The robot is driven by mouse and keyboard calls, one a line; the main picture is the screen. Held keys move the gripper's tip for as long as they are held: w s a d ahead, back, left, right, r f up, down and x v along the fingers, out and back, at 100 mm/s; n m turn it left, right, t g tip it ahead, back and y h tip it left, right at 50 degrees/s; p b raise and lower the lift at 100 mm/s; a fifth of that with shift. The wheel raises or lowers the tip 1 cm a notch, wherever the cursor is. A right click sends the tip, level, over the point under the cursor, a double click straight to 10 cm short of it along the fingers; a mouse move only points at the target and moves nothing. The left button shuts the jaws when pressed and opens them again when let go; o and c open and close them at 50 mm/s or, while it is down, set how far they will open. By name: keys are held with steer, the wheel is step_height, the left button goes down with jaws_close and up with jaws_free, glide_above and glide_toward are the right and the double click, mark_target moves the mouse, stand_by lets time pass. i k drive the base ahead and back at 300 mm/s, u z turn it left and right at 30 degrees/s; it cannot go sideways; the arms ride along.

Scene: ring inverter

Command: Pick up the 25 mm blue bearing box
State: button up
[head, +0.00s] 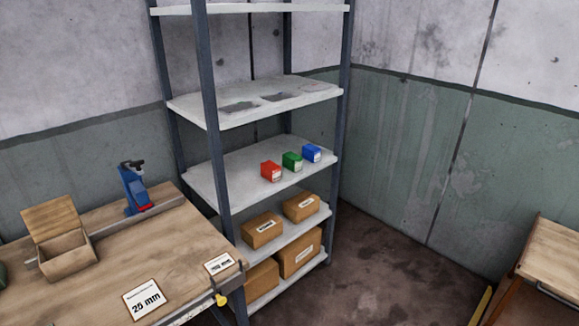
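A small blue box (312,153) stands on the middle shelf (225,180) of a metal shelving unit, near the shelf's right end. A green box (292,161) and a red box (271,171) stand to its left in a slanting row. Each of these boxes has a pale label on its lower front, too small to read. A sign (146,299) reading "25 mm" lies on the wooden workbench at lower left. My gripper is not in view.
The workbench (185,252) holds an open wooden box (66,250), a blue tool (133,188) and a smaller sign (219,264). Cardboard boxes (262,230) fill the lower shelves. Flat items lie on the shelf above (200,107). Floor (385,255) is clear right of the shelving; a wooden-topped cabinet (555,250) stands lower right.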

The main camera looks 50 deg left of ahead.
mark_target(310, 153)
steer(key=u, duration=0.25)
steer(key=i, duration=0.6)
steer(key=u, duration=1.1)
steer(key=i, duration=1)
steer(key=u, duration=0.5)
steer(key=k, duration=0.9)
steer(key=u, duration=0.15)
steer(key=i, duration=0.35)
